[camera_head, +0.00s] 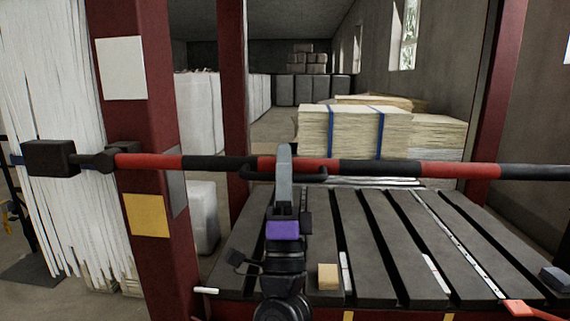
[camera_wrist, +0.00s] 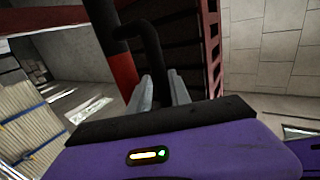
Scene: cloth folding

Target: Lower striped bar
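The red-and-black striped bar (camera_head: 375,167) runs level across the head view, in front of the dark slatted bed and above it. A black loop handle (camera_head: 316,174) is fixed to its middle. My gripper (camera_head: 284,165) reaches up to this handle from below. In the wrist view, the black handle (camera_wrist: 157,58) passes between the two grey fingers of my gripper (camera_wrist: 160,92) and fills the gap between them. The fingers look shut on it. The bar (camera_wrist: 122,70) rises beside the left finger there. The fingers overlap in the head view.
The slatted bed (camera_head: 362,245) lies below the bar, with a small tan block (camera_head: 328,276) at its front edge. Red posts (camera_head: 148,190) stand at the sides. White strips (camera_head: 55,120) hang at the left. Strapped stacks (camera_head: 350,132) stand behind the bed.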

